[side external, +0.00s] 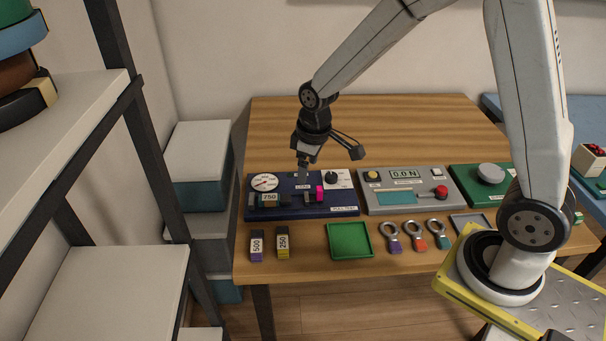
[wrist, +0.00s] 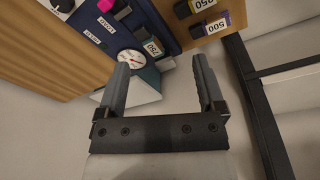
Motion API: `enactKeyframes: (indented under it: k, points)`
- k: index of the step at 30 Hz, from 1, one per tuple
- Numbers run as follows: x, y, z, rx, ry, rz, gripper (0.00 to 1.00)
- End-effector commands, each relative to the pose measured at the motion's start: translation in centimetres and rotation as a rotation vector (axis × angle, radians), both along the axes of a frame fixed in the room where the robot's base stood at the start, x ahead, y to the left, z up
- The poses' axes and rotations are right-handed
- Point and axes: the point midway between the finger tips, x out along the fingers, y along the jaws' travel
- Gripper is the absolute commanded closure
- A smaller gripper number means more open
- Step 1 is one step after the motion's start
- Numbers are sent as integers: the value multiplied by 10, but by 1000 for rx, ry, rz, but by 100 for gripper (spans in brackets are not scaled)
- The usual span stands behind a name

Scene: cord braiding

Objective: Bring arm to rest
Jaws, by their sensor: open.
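My gripper (side external: 304,174) hangs over the dark blue panel (side external: 345,207) at the left of the wooden table, pointing down. In the wrist view its two fingers (wrist: 158,85) are spread apart with nothing between them. The side view does not show clearly how high the fingertips are above the panel. The panel carries a round white dial (side external: 265,182), a dark cylinder labelled 750 (side external: 269,199), a pink part (side external: 319,192) and a black knob (side external: 331,177). The dial and the 750 cylinder (wrist: 151,47) also show in the wrist view.
A green tray (side external: 349,241), several ring-ended tags (side external: 416,235), a grey panel (side external: 408,203) and a green panel (side external: 470,199) lie to the right. A shelf rack (side external: 160,160) stands left. The table's back is clear.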

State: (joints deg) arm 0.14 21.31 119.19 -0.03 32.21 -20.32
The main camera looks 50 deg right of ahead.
Motion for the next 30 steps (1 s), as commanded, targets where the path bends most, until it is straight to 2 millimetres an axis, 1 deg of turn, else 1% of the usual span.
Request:
enactKeyframes:
  k: [1, 9, 12, 15, 18, 21, 30]
  points:
    - [-13, 0, 4, 4, -12, -32, 13]
    - [-77, 1, 12, 36, -69, -218, 13]
    - [-97, 1, 12, 48, -84, -274, 13]
    - [-112, 1, 12, 56, -96, -314, 13]
    - [-120, 1, 11, 62, -102, -338, 13]
    - [-123, 1, 11, 64, -104, -349, 13]
    - [-123, 1, 11, 63, -103, -349, 13]
